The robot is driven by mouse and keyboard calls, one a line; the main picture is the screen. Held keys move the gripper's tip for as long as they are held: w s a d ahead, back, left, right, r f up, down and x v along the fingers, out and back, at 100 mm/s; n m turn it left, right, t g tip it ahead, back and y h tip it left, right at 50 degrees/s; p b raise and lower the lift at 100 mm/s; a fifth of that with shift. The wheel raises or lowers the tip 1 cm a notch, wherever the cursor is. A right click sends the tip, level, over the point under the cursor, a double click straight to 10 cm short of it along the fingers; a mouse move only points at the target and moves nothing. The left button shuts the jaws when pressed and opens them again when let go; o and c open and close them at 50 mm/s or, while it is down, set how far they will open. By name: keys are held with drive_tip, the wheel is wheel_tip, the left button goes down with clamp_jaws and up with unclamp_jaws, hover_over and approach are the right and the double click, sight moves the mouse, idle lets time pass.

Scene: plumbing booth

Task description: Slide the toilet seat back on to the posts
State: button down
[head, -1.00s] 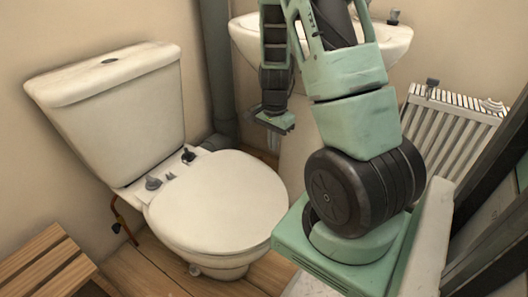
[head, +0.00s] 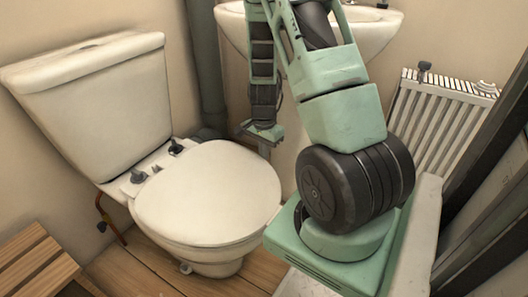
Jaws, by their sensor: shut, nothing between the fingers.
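The white toilet seat (head: 208,192) lies flat on the toilet bowl (head: 215,254), with its back edge just in front of the posts. Two dark posts show behind it: the left post (head: 138,176) and the right post (head: 176,147), on the ledge before the cistern (head: 95,105). I cannot tell whether the seat's hinges touch the posts. My gripper (head: 262,132) is to the right of and above the seat's far side, apart from it. It points down, shut and empty.
A white basin (head: 375,25) is behind my arm. A radiator (head: 440,120) stands at the right wall. A grey pipe (head: 205,70) runs down the back corner. A wooden slatted stool (head: 35,265) is at the lower left. Wooden floor (head: 140,270) shows between it and the bowl.

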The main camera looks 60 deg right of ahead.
drive_tip(key=shift+a+r+p, duration=0.15)
drive_tip(key=shift+a+p, duration=0.4)
drive_tip(key=shift+a, duration=0.2)
drive_tip(key=shift+w, duration=0.1)
wheel_tip(320, 180, up, 10)
drive_tip(key=p, duration=1)
drive_tip(key=shift+a, duration=0.1)
